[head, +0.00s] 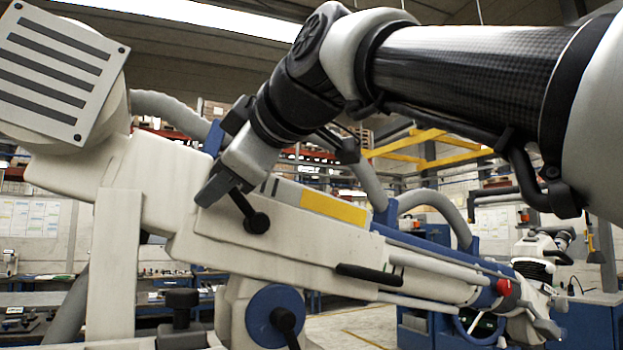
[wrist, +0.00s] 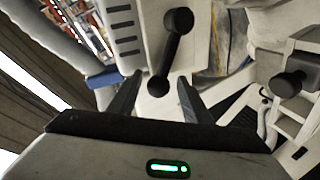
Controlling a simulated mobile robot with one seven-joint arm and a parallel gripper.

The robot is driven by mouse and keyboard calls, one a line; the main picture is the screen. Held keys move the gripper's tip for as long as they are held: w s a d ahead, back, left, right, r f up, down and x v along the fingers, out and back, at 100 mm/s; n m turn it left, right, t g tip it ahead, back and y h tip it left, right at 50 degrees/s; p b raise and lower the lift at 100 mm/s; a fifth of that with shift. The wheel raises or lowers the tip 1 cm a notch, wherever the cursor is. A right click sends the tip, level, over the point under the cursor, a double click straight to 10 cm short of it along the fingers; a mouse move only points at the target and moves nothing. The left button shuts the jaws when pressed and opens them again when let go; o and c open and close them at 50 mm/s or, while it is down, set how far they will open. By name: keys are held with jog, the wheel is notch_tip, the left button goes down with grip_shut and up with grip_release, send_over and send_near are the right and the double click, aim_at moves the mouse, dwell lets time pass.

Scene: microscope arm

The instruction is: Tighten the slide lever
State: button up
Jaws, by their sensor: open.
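The slide lever is a short black bar with a round knob (head: 257,222) on the side of the white microscope arm (head: 290,235). In the wrist view the lever (wrist: 172,50) runs from a knob at the top down to a rounded end between the fingertips. My gripper (wrist: 159,80) is open, one finger on each side of that lower end, with visible gaps. In the head view my gripper (head: 222,186) is at the lever's upper left end and partly covers it. Contact cannot be told.
A blue disc (head: 262,316) with a black-knobbed handle sits below the arm; a black knob (wrist: 287,83) shows at the right in the wrist view. A black bar handle (head: 368,273) lies right of the lever. A striped white box (head: 62,70) is at upper left.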

jog(key=v, duration=1.7)
jog(key=shift+s, duration=0.15)
jog(key=shift+d, duration=0.1)
jog(key=w+d+f+m+g+h, duration=0.1)
jog(key=d+f+m+h, duration=0.3)
jog(key=f, duration=0.8)
jog(key=w+d+f+m+g+h, duration=0.15)
jog(key=d+f+m, duration=0.4)
jog(key=f, duration=0.75)
jog(key=w+d+f+m+g+h, duration=0.1)
jog(key=w+d+f+m+h, duration=0.15)
jog(key=f+m, duration=0.65)
jog(key=s+d+f+m+g+h, duration=0.1)
jog(key=s+d+f, duration=0.2)
jog(key=f, duration=0.6)
jog(key=s+d+f+g+h, duration=0.1)
jog(key=s+d+f, duration=0.25)
jog(key=f, duration=0.55)
notch_tip(320, 180, up, 13)
jog(key=p, duration=1.2)
jog(key=shift+a, duration=0.35)
